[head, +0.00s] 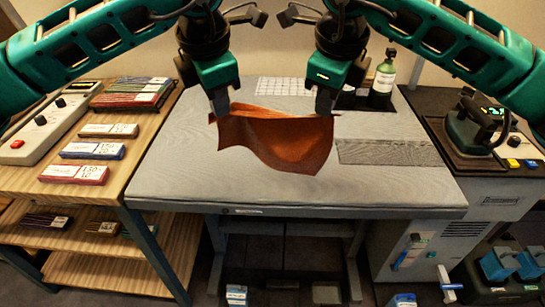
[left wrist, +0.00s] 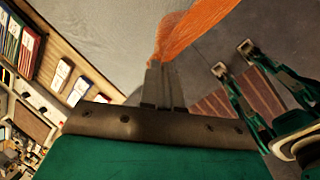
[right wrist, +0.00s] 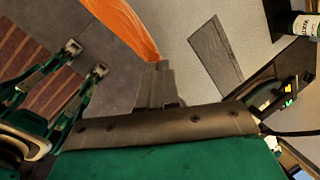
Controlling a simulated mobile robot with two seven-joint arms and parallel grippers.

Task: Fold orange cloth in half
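The orange cloth (head: 285,140) hangs between my two grippers above the grey table top (head: 215,185). Its upper edge is stretched between them and its lower part sags in a curve. My left gripper (head: 219,108) is shut on the cloth's upper left corner. In the left wrist view the cloth (left wrist: 190,28) runs up from the closed fingers (left wrist: 158,72). My right gripper (head: 325,105) is shut on the upper right corner. In the right wrist view the cloth (right wrist: 125,25) runs up from the closed fingers (right wrist: 160,75).
A grey patterned strip (head: 390,152) lies on the table at right. An iron (head: 475,120) sits on the right-hand stand. A wooden shelf (head: 115,160) with packets stands at left. The front of the table is clear.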

